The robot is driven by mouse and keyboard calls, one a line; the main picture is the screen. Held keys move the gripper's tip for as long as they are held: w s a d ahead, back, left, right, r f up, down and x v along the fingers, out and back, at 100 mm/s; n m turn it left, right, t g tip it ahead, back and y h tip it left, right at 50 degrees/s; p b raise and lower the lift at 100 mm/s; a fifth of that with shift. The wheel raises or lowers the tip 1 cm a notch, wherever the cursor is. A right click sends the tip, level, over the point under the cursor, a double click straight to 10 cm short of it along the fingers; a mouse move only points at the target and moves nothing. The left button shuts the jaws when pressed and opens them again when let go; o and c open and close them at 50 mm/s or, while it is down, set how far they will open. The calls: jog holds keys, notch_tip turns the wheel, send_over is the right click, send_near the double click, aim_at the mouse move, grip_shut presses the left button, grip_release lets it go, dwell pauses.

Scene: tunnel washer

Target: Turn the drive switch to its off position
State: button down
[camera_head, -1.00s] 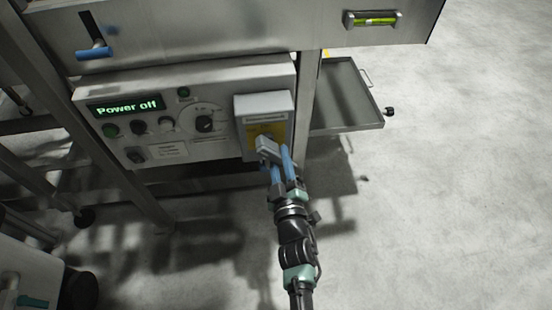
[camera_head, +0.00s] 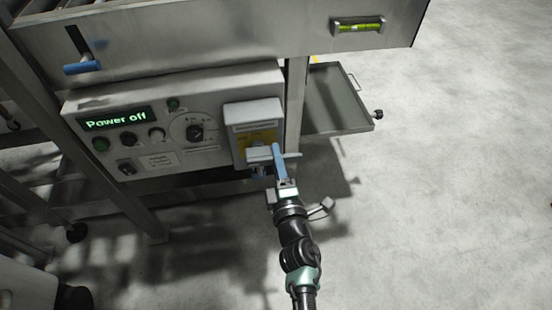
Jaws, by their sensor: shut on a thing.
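The drive switch (camera_head: 252,113) is a grey box with a yellow plate, at the right end of the control panel. Its grey handle (camera_head: 258,154) sticks out low on the front and lies roughly level in the picture. My gripper (camera_head: 276,154) is at the handle, its blue fingers shut on it. The gripper is rolled, so the near finger covers part of the handle and most of the other finger. The switch's position marks are too small to read.
The control panel (camera_head: 215,158) has a green "Power off" display (camera_head: 114,118), several buttons and a dial (camera_head: 195,133). A blue-handled lever (camera_head: 82,68) is at upper left. An open tray (camera_head: 335,100) juts out on the right. Bare floor lies to the right.

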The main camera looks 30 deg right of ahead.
jog(key=shift+r+n, duration=0.1)
jog(key=shift+n, duration=0.3)
jog(key=c, duration=0.6)
grip_release()
jog(key=shift+c, duration=0.2)
jog(key=v, duration=1.3)
